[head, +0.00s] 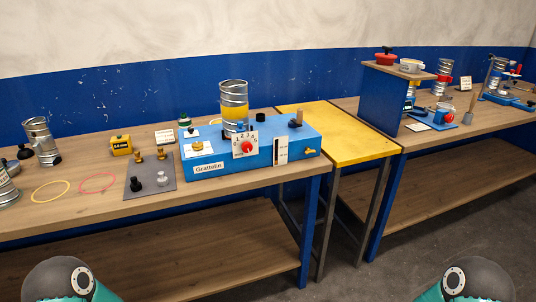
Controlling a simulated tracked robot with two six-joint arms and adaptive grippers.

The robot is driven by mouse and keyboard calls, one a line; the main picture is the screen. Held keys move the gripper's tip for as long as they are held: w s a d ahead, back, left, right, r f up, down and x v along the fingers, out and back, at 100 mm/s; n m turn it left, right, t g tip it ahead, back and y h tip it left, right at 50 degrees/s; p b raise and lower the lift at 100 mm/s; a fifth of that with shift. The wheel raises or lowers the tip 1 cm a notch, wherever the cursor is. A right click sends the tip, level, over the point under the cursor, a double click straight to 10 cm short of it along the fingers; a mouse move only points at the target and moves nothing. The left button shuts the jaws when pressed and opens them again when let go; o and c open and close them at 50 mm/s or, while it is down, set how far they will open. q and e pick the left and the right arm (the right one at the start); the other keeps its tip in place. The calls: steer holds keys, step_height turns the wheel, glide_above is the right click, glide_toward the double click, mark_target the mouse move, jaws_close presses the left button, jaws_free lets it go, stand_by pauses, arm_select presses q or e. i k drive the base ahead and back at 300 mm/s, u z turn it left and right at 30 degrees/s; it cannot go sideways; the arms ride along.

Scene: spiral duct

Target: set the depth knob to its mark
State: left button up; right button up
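A red knob (247,147) sits on a white numbered dial plate (238,140) on the front of a blue machine (262,158) labelled "Grattelin". The machine stands on the wooden bench left of centre. The knob's pointer and the mark are too small to read. A metal spiral duct piece (233,92) with a yellow band stands upright on the machine, behind the dial. Only parts of my two arms show at the bottom left and bottom right corners. Neither gripper is in view.
A grey mat (150,188) with several small knobs lies left of the machine. A yellow table (345,150) fills the gap to the right bench. A blue stand (385,102) rises there.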

mark_target(247, 146)
steer(key=u, duration=0.15)
steer(key=i, duration=0.9)
steer(key=z, duration=0.05)
